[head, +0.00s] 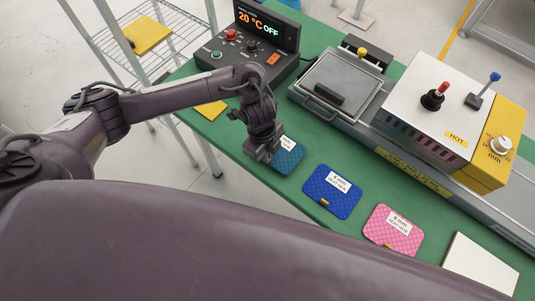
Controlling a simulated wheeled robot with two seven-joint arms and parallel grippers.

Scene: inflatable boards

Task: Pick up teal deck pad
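The teal deck pad (289,158) lies on the green table (240,183), left of the blue pad. It has a white label at its top edge. My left gripper (262,154) is over the pad's left side, pointing down. The gripper hides the pad's left part. I cannot tell whether the fingers touch the pad or whether they are open or shut. My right gripper is not in view; a large dark arm link of mine crosses the bottom of the view.
A blue pad (320,187), a pink pad (392,238) and a white board (480,267) lie to the right. Behind stand a control box (235,62), a grey press (340,85) and a white-and-yellow heater (450,110). A yellow pad (211,110) lies at the table's left edge.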

